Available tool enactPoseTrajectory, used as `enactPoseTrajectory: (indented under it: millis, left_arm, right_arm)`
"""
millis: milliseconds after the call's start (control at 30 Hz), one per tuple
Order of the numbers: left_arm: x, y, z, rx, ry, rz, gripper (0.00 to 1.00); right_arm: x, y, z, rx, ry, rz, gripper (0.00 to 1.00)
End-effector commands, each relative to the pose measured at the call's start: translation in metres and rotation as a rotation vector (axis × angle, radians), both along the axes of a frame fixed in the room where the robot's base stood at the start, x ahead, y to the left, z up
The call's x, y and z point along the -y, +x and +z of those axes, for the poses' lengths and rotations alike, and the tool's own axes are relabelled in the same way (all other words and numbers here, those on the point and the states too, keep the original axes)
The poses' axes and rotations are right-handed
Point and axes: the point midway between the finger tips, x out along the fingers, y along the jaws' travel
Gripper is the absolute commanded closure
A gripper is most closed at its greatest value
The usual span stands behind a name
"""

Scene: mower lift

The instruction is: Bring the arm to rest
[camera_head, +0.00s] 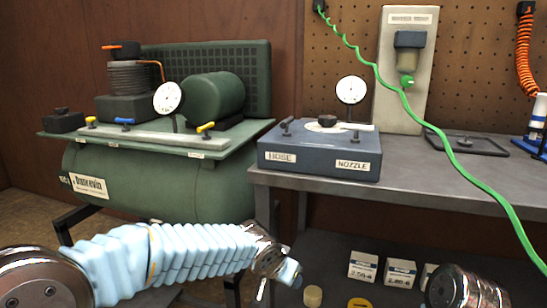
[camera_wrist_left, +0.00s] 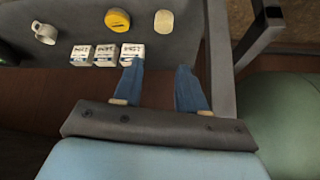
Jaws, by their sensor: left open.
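My left arm comes in from the left in the head view in a pale blue ribbed sleeve. Its gripper (camera_head: 282,276) is in front of the bench, below the level of its top. In the left wrist view the two blue fingers of the left gripper (camera_wrist_left: 159,66) stand apart with nothing between them. Small white boxes (camera_wrist_left: 105,55) lie beyond the left finger in that view. A shiny metal part, which seems to be mine, shows at the bottom right of the head view. My right gripper is not in view.
A green compressor (camera_head: 150,180) stands behind my left arm. A grey bench (camera_head: 420,180) carries a blue-grey box (camera_head: 320,155) marked HOSE and NOZZLE. Small white boxes (camera_head: 363,266) and a yellow round thing (camera_head: 360,303) lie lower down. A green hose (camera_head: 470,180) hangs across the right.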

Motion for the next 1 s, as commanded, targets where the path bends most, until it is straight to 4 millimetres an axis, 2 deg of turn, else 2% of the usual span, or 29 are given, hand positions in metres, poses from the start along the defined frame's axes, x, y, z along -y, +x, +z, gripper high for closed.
enactPoseTrajectory:
  millis: [33, 133, 200, 267, 300, 400, 500, 600, 733, 1000]
  left_arm:
    - [-0.014, -0.005, -0.043, -0.087, -0.017, 0.024, 0.59]
    - [-0.039, -0.028, -0.124, -0.236, -0.079, 0.089, 0.59]
    - [-0.061, -0.054, -0.175, -0.338, -0.127, 0.161, 0.59]
    - [-0.08, -0.083, -0.213, -0.416, -0.165, 0.238, 0.59]
    - [-0.092, -0.104, -0.235, -0.464, -0.187, 0.294, 0.59]
    - [-0.117, -0.155, -0.273, -0.56, -0.223, 0.43, 0.59]
    - [-0.135, -0.197, -0.294, -0.62, -0.234, 0.536, 0.59]
    - [-0.144, -0.222, -0.303, -0.653, -0.235, 0.599, 0.59]
    - [-0.148, -0.231, -0.307, -0.662, -0.234, 0.623, 0.59]
    - [-0.148, -0.23, -0.307, -0.66, -0.234, 0.622, 0.59]
  right_arm:
    - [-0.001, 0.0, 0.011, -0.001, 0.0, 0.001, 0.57]
    - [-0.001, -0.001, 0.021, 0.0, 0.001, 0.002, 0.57]
    - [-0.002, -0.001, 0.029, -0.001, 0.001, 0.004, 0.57]
    - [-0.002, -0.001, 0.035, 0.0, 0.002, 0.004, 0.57]
    - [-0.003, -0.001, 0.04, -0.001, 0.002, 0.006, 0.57]
    - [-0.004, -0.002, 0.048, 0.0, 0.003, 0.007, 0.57]
    - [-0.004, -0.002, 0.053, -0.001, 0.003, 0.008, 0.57]
    - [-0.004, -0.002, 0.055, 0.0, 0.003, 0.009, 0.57]
    - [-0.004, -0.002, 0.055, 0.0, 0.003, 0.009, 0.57]
    - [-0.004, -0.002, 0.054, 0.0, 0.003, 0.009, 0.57]
